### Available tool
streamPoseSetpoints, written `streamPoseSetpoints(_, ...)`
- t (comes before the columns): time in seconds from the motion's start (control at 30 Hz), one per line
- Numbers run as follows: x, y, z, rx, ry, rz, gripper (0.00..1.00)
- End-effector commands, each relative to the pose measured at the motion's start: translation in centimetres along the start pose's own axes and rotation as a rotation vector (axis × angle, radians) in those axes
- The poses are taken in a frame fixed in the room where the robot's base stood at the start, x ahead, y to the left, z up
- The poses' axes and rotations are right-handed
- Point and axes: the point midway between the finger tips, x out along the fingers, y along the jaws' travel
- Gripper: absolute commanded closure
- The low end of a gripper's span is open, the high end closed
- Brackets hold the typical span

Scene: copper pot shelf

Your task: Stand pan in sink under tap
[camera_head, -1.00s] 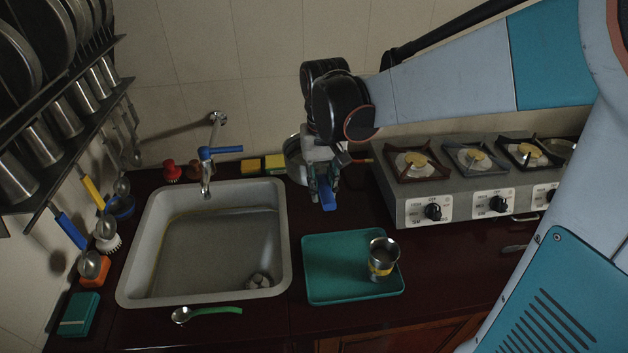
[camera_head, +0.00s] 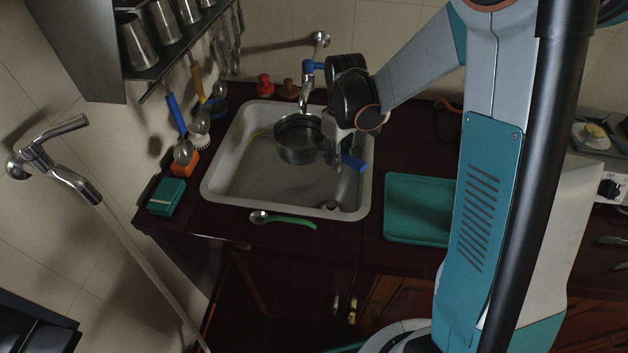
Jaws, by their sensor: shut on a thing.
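A round metal pan (camera_head: 298,145) is upright over the basin of the white sink (camera_head: 365,190), towards its back. The tap (camera_head: 304,92) comes down from the wall, and its spout end shows just behind and above the pan's rim. My gripper (camera_head: 336,150) is at the pan's right side and is shut on the pan. A blue piece (camera_head: 353,162), perhaps the handle end, sticks out to the right below the gripper. I cannot tell whether the pan's base touches the sink floor. The gripper's fingers are partly hidden.
A green-handled spoon (camera_head: 283,220) lies at the sink's front edge. A teal tray (camera_head: 400,220) is right of the sink, partly behind my arm. Red and brown stoppers (camera_head: 265,85) stand behind the sink. Utensils (camera_head: 178,125) hang at the left below a shelf.

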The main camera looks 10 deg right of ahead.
Motion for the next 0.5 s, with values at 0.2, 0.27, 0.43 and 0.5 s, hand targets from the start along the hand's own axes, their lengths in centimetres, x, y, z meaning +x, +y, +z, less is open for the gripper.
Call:
streamPoseSetpoints(0.2,3.8,0.0,0.0,0.002,0.001,0.0,1.0)
streamPoseSetpoints(0.27,4.2,0.0,0.0,0.002,0.001,0.0,1.0)
streamPoseSetpoints(0.43,5.3,0.0,-0.1,0.002,0.001,0.0,1.0)
streamPoseSetpoints(0.5,6.3,0.0,-0.1,0.003,0.001,0.0,1.0)
